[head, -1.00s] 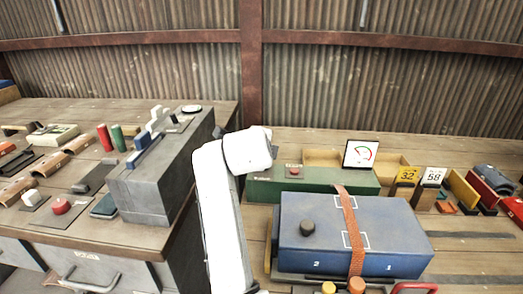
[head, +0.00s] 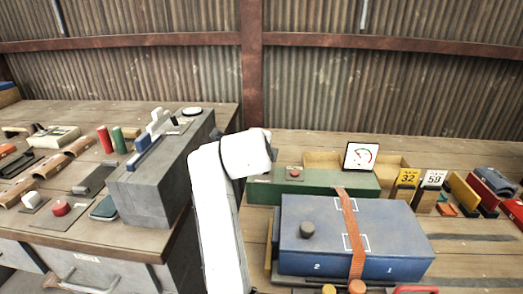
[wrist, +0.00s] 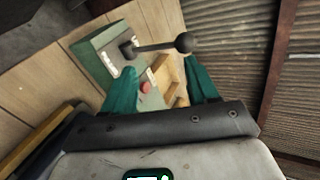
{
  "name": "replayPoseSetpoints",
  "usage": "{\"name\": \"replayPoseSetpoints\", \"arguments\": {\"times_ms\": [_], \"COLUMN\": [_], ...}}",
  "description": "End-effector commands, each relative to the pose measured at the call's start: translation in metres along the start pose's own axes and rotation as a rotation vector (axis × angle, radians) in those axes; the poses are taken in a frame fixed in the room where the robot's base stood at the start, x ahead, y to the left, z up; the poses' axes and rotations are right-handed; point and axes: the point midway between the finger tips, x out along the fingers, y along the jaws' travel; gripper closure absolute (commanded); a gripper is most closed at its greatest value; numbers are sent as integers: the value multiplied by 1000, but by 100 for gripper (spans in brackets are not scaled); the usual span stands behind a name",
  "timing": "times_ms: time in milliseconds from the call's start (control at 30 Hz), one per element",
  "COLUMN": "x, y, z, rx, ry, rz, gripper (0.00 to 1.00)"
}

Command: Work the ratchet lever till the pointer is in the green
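The ratchet lever is a dark rod with a round ball knob (wrist: 185,42), rising from a green box (wrist: 97,55) in the wrist view. My gripper (wrist: 160,72) has two teal fingers set wide apart. The knob is beyond the fingertips, nearer the right finger, and I see no grip on it. In the head view the green box (head: 330,184) stands behind the blue case, and my arm hides the lever and gripper. The white square gauge (head: 361,156) stands behind the box. Its arc shows red and green, but its pointer is too small to read surely.
A red button (head: 294,172) is on the green box. A blue case (head: 390,235) with an orange strap (head: 351,230) lies in front. Yellow and white number cards (head: 433,178) stand to the right. A tall grey block (head: 140,195) is left of my arm.

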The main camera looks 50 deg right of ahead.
Motion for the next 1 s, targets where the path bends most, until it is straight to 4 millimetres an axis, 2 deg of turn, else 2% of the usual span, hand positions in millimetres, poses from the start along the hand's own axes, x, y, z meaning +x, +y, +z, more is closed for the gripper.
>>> {"name": "replayPoseSetpoints", "arguments": {"times_ms": [300,500,1000], "x": [-62,-85,-90], "y": [0,0,0], "z": [1,0,0], "rx": [0,0,0], "ry": [-3,-2,0], "rz": [-2,-1,-1], "gripper": [42,42,42]}}
